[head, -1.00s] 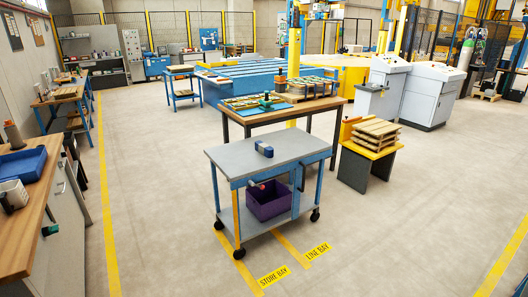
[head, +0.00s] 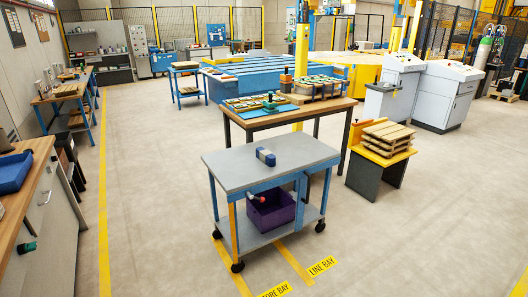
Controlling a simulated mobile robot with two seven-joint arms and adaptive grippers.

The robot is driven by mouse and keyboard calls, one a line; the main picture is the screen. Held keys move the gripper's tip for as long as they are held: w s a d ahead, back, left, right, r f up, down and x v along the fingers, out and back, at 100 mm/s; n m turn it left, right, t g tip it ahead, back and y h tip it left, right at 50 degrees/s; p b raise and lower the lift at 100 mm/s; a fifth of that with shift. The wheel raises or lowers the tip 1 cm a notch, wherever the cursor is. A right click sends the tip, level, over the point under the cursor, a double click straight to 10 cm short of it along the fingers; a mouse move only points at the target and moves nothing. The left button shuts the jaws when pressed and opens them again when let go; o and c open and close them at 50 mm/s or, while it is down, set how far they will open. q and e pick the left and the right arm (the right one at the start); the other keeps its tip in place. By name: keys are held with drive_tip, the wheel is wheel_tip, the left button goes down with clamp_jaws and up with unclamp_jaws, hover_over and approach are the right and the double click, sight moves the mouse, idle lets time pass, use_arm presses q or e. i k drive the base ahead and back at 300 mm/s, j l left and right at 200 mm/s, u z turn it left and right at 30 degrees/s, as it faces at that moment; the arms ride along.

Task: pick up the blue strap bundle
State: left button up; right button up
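A small dark blue object (head: 265,157) with a pale end, which looks like the blue strap bundle, lies on the grey top of the wheeled cart (head: 228,176). It sits near the middle of the top and is too small to make out its straps. Neither of my grippers is in view, and nothing touches the blue object.
A purple crate (head: 270,213) stands on the cart's lower shelf. A wooden table (head: 262,119) with a blue mat and parts stands behind the cart. Right of it, a yellow-topped stand (head: 374,157) holds small pallets. A workbench (head: 28,172) is at left. Floor in front is clear.

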sight(265, 156)
drive_tip(key=i+l+u, duration=0.1)
drive_tip(key=i+l, duration=0.2)
drive_tip(key=i, duration=0.3)
drive_tip(key=i+l+u, duration=0.1)
drive_tip(key=i+l, duration=0.25)
drive_tip(key=i, duration=0.25)
drive_tip(key=i+l, duration=0.4)
drive_tip(key=i, duration=0.2)
drive_tip(key=i+l+u, duration=0.15)
drive_tip(key=i+l, duration=0.25)
drive_tip(key=i, duration=0.2)
